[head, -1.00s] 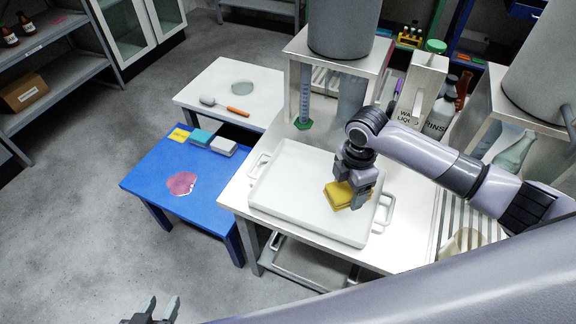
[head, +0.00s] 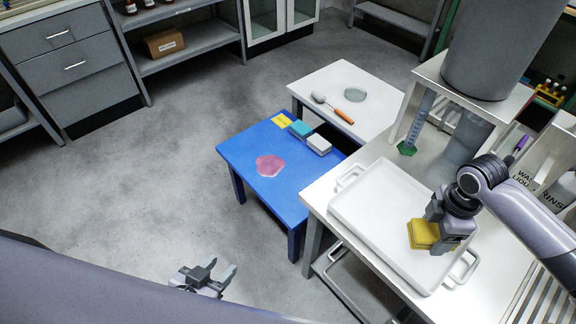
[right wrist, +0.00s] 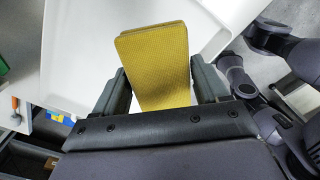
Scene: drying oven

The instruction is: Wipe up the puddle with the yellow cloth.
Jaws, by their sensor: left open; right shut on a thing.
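The yellow cloth (head: 424,234) is a folded pad held in my right gripper (head: 440,238), over the white tray (head: 372,232). In the right wrist view the cloth (right wrist: 156,62) sits between the two fingers of the right gripper (right wrist: 160,85), with the tray's pale surface behind it. The puddle (head: 270,166) is a pink-red patch on the blue table (head: 250,145), left of the tray. My left gripper (head: 212,276) is open and empty at the bottom, in front of the blue table and over the floor.
On the blue table's back edge lie a yellow card (head: 282,119), a teal block (head: 300,129) and a white-grey block (head: 319,143). A white table (head: 335,75) behind holds an orange-handled tool (head: 340,114) and a glass dish (head: 355,94). The floor at left is clear.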

